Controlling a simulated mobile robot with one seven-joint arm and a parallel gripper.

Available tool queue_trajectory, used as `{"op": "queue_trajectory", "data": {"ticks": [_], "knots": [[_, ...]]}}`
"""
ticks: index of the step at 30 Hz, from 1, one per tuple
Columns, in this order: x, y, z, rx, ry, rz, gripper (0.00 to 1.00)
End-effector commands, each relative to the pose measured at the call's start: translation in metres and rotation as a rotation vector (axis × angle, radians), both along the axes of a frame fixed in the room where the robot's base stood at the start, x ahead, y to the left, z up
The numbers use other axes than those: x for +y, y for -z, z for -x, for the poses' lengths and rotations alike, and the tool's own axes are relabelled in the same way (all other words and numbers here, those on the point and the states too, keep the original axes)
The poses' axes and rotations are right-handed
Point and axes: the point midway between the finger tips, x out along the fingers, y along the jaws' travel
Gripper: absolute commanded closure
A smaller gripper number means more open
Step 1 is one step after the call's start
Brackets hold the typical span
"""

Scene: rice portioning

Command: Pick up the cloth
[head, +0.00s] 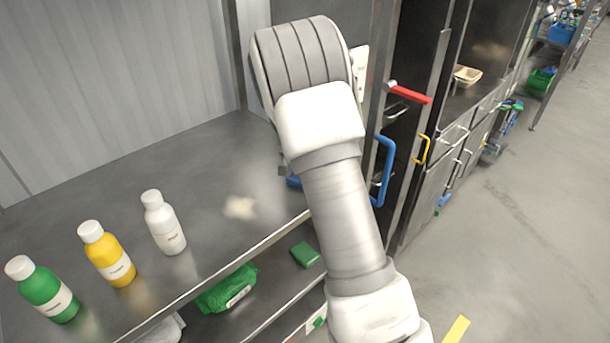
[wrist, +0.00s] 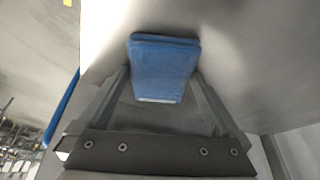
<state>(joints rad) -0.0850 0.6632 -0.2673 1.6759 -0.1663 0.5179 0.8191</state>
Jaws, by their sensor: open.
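The cloth is a folded blue pad (wrist: 163,68) in the wrist view, near the top centre, with a pale strip on its near edge. My gripper (wrist: 160,86) is open, with one finger at each side of the cloth. I cannot tell whether the fingers touch it. In the head view only a small blue piece of the cloth (head: 293,182) shows on the steel counter (head: 205,170); my arm hides the rest.
Green (head: 45,290), yellow (head: 108,255) and white (head: 164,223) bottles stand at the counter's left. A green packet (head: 228,289) and green sponge (head: 305,255) are on the shelf below. Coloured handles, including a blue one (head: 387,170), are right of my arm.

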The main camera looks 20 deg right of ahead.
Motion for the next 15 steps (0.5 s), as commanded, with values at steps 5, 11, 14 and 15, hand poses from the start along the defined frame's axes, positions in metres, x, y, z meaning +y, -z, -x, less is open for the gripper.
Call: {"op": "queue_trajectory", "data": {"ticks": [5,11,14,15], "knots": [[0.0001,-0.0001,0.0000,0.000,0.000,0.000,0.00],[0.0001,0.0000,0.0000,0.000,0.000,0.000,0.25],[0.0002,0.0001,0.0001,0.000,0.000,0.000,0.43],[0.0002,0.0001,0.0001,0.000,0.000,0.000,0.50]]}}
